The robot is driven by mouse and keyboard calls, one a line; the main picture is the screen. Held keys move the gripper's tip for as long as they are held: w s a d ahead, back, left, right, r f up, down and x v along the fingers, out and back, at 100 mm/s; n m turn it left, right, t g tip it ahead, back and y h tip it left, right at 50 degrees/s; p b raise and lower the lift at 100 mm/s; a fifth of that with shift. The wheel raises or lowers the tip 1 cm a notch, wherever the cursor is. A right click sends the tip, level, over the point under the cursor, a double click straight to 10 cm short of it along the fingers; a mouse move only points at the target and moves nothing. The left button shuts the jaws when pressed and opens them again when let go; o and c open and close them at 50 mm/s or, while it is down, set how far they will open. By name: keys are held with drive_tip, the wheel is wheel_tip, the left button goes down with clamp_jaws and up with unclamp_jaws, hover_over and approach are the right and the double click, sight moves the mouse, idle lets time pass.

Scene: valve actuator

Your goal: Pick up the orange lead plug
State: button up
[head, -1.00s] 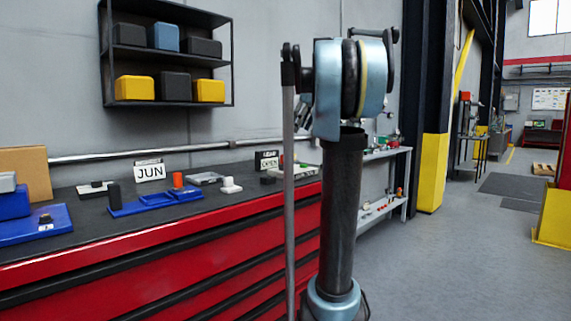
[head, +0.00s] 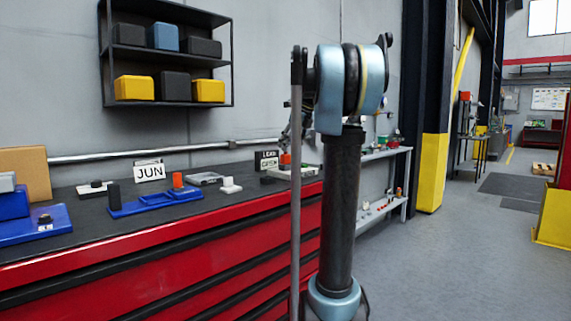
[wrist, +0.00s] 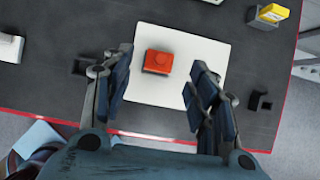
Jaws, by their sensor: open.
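An orange block, which looks like the lead plug (wrist: 158,61), sits on a white plate (wrist: 150,105) in the wrist view. My gripper (wrist: 160,92) is open and empty, with one dark blue finger on each side of the plate's middle. The plug lies between and a little beyond the fingertips in the picture, not touching them. In the head view the orange plug (head: 285,158) shows beside the LEAD sign (head: 266,160) on the bench. My arm hides most of the gripper there.
Small black blocks (wrist: 260,100) flank the plate, and a yellow piece (wrist: 273,12) lies at the upper right. Another orange piece (head: 178,180) stands on a blue tray (head: 150,204) by the JUN sign (head: 149,172). The red-edged bench (head: 150,250) runs along the wall.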

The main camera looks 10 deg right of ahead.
sight(285, 154)
drive_tip(key=shift+x, duration=2.85)
drive_tip(key=shift+w+r, duration=0.15)
clamp_jaws()
